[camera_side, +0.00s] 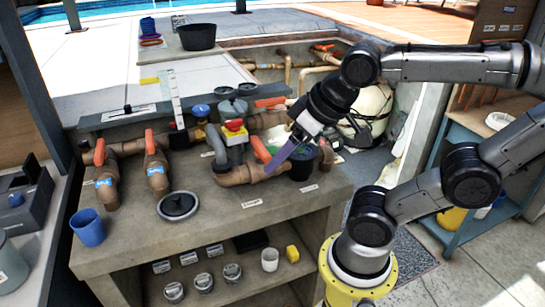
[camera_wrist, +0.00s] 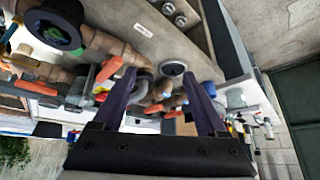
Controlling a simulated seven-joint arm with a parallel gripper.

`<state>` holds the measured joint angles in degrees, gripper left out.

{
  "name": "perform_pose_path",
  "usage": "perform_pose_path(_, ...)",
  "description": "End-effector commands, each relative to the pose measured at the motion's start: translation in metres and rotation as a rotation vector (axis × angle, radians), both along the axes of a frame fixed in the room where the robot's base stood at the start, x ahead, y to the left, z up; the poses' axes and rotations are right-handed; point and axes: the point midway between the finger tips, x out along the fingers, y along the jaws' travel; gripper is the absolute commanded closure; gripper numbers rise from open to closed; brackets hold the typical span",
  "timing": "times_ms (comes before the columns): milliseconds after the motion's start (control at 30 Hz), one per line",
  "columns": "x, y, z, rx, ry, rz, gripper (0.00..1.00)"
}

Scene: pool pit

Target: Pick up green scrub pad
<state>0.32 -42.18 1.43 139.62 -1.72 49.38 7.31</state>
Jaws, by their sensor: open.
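I cannot make out a green scrub pad for certain in either view. My gripper (camera_side: 275,165) is above the right part of the concrete bench, over the brown pipes, and points down to the left. In the wrist view its two purple fingers (camera_wrist: 163,77) stand wide apart with nothing held between them. A dark round pot (camera_side: 303,163) stands on the bench just right of the fingers and is partly hidden behind my gripper.
Brown pipes with orange handles (camera_side: 153,143) run along the bench. A yellow box with a red button (camera_side: 235,130) stands left of my gripper. A blue cup (camera_side: 88,227) and a dark round lid (camera_side: 178,205) are at the front left. The bench's front right is fairly clear.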

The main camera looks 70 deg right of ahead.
Motion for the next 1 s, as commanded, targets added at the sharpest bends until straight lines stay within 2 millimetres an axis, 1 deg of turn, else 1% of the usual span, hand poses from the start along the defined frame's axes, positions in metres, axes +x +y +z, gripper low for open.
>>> perform_pose_path(33,0.014,-0.008,0.005,0.005,-0.001,-0.057,0.25)
perform_pose_path(67,0.023,-0.014,0.009,0.01,-0.003,-0.099,0.25)
perform_pose_path(167,0.054,-0.044,0.013,0.02,0.004,-0.258,0.25)
perform_pose_path(200,0.065,-0.059,0.013,0.022,0.011,-0.323,0.25)
perform_pose_path(267,0.08,-0.083,0.01,0.026,0.024,-0.417,0.25)
perform_pose_path(300,0.088,-0.101,0.006,0.028,0.038,-0.477,0.25)
perform_pose_path(367,0.096,-0.127,-0.003,0.03,0.059,-0.56,0.25)
perform_pose_path(400,0.099,-0.143,-0.009,0.03,0.077,-0.608,0.25)
perform_pose_path(500,0.097,-0.174,-0.027,0.033,0.125,-0.688,0.25)
perform_pose_path(600,0.09,-0.187,-0.038,0.041,0.158,-0.732,0.25)
perform_pose_path(767,0.087,-0.195,-0.047,0.045,0.167,-0.753,0.25)
perform_pose_path(867,0.091,-0.199,-0.062,0.044,0.17,-0.752,0.25)
perform_pose_path(1000,0.097,-0.206,-0.088,0.044,0.171,-0.75,0.25)
